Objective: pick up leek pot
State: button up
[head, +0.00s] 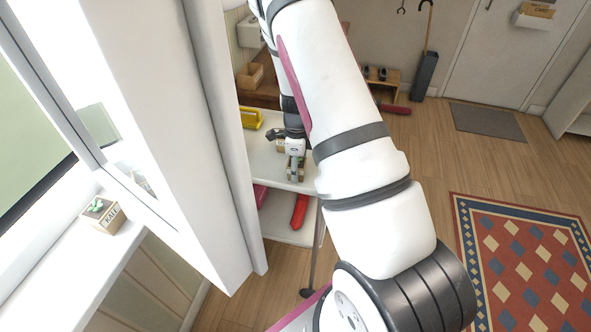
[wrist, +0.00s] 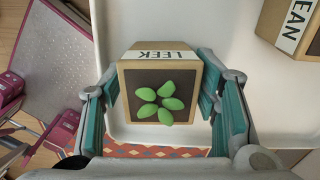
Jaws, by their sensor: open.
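The leek pot (wrist: 150,92) is a small square tan wooden pot with dark soil, green leaves and a white label reading LEEK. It stands on a white surface in the wrist view, near its edge. My gripper (wrist: 160,96) is open, with one teal-padded finger on each side of the pot. The fingers are very close to its sides; I cannot tell whether they touch. In the head view my gripper (head: 295,150) is over the white shelf, partly hiding the small pots there.
A second pot (wrist: 291,27), its label partly cut off to "EAN", stands at the upper right. In the head view a yellow item (head: 250,119) lies on the white shelf unit (head: 263,158). A red item (head: 299,211) lies below. A KATE pot (head: 102,214) stands on the left ledge.

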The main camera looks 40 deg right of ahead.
jog(key=c, duration=1)
jog(key=shift+r, duration=0.15)
